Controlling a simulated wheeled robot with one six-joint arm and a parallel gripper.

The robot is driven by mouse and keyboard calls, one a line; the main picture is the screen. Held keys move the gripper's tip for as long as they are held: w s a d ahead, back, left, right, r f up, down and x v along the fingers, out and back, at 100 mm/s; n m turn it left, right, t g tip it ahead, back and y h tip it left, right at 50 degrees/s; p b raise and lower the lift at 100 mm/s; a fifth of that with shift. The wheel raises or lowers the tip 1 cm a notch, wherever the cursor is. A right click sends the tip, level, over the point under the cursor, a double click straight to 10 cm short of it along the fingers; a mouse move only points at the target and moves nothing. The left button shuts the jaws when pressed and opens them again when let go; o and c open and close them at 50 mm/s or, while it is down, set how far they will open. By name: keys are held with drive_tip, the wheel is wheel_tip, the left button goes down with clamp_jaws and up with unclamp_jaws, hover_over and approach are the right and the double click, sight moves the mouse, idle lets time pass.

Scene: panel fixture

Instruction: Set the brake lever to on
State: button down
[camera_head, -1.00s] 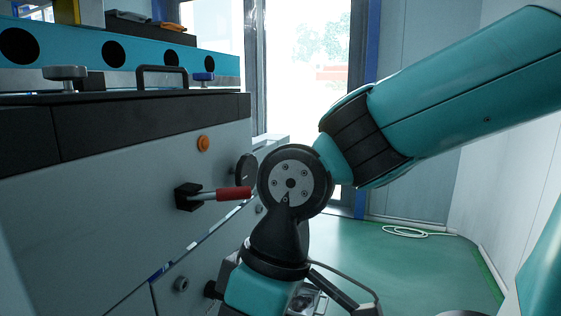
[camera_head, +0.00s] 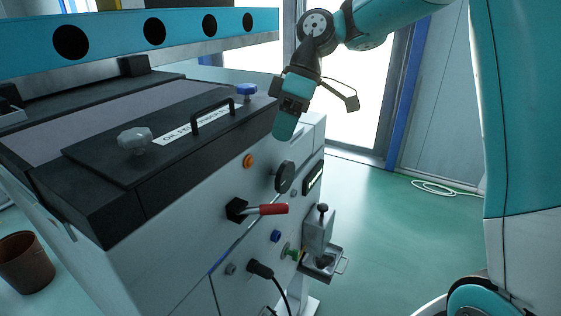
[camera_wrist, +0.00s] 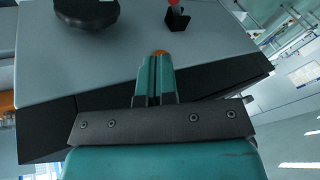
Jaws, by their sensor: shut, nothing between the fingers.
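The brake lever, with a red grip (camera_head: 272,210), sits on a black mount on the panel's front face. Its grip sticks out to the right, roughly level, in the head view. In the wrist view the lever's black mount (camera_wrist: 177,19) shows at the top, with only a bit of red at the frame edge. My gripper (camera_head: 284,127) is above and to the right of the lever, apart from it, near the panel's top edge. In the wrist view my gripper's fingers (camera_wrist: 155,75) are together and empty, pointing toward the orange button. No on or off marking is readable.
An orange button (camera_head: 249,161) and a black round knob (camera_head: 285,176) are above the lever. A blue button (camera_head: 275,236), a plugged cable (camera_head: 262,270) and a small tray fixture (camera_head: 322,262) are below. A black handle (camera_head: 211,115) stands on the top. Floor at right is open.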

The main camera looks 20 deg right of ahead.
drive_tip(key=w+d+r+n, duration=0.1)
drive_tip(key=d+n, duration=0.1)
drive_tip(key=b, duration=0.3)
approach(274, 205)
drive_tip(key=w+a+f, duration=0.1)
drive_tip(key=w+f, duration=0.2)
drive_tip(key=f, duration=0.1)
drive_tip(key=shift+n+h, duration=0.4)
drive_tip(key=shift+s+a+f+p, duration=0.15)
drive_tip(key=shift+s+a+f, duration=0.25)
drive_tip(key=shift+s+f, duration=0.25)
drive_tip(key=shift+s+a+f+p, duration=0.15)
drive_tip(key=shift+s+a+f, duration=0.25)
drive_tip(key=shift+s+f, duration=0.25)
drive_tip(key=shift+s, duration=0.15)
